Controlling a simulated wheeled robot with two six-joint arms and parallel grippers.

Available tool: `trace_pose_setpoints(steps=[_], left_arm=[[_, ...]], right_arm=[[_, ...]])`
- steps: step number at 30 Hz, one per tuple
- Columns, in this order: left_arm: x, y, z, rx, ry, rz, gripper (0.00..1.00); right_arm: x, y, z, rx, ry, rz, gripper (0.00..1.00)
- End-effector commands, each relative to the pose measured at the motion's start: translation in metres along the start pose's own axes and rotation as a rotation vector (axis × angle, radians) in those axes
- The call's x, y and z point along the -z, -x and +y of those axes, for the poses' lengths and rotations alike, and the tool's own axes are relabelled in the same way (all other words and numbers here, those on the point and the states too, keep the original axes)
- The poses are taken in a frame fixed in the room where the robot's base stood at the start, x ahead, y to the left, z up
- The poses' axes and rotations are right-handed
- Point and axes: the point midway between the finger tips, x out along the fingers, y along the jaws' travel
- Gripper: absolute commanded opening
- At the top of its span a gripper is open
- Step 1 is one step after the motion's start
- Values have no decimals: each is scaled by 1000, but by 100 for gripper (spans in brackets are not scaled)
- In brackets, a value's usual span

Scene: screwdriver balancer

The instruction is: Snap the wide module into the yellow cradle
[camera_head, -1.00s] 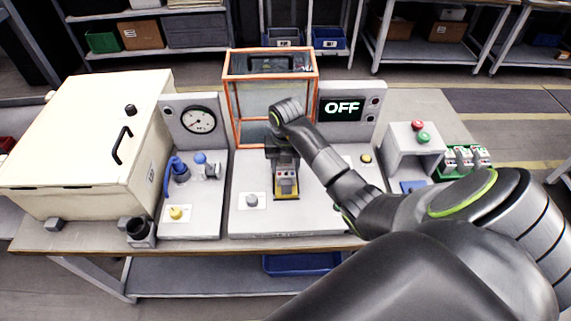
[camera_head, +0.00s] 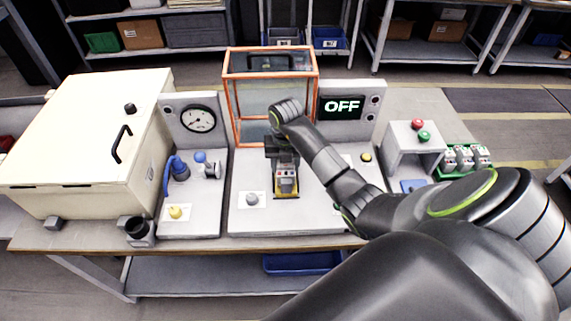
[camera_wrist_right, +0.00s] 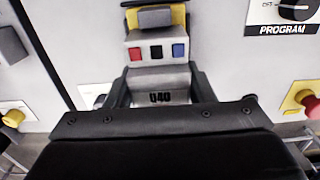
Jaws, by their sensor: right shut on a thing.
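My right gripper (camera_head: 284,160) points down from above, shut on the module. In the right wrist view its dark fingers (camera_wrist_right: 158,92) lie on both sides of the block. The yellow cradle (camera_wrist_right: 178,14) shows at the module's far end in that view, and only as thin edges around the module in the head view. The module is at the cradle; the contact underneath is hidden. My left gripper is not in view.
An orange-framed clear guard (camera_head: 235,110) stands behind the module. A display reading OFF (camera_head: 342,107) is at its right. A grey knob (camera_head: 252,198) is left of the module. A cream box (camera_head: 75,140) fills the bench's left. A red button (camera_wrist_right: 306,101) shows in the wrist view.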

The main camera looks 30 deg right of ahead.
Motion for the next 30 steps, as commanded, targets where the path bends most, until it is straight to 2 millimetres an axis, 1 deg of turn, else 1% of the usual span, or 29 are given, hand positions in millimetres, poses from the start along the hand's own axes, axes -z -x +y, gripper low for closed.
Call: trace_pose_setpoints(steps=[4, 21, 22, 27, 30], left_arm=[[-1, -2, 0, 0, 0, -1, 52], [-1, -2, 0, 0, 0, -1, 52], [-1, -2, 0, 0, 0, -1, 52], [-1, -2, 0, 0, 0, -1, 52], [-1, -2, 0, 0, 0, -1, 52]], right_arm=[[1, -4, 0, 1, 0, 5, 22], [0, -4, 0, 0, 0, 2, 22], [0, -4, 0, 0, 0, 2, 52], [1, -4, 0, 0, 0, 2, 74], [1, -4, 0, 1, 0, 3, 74]])
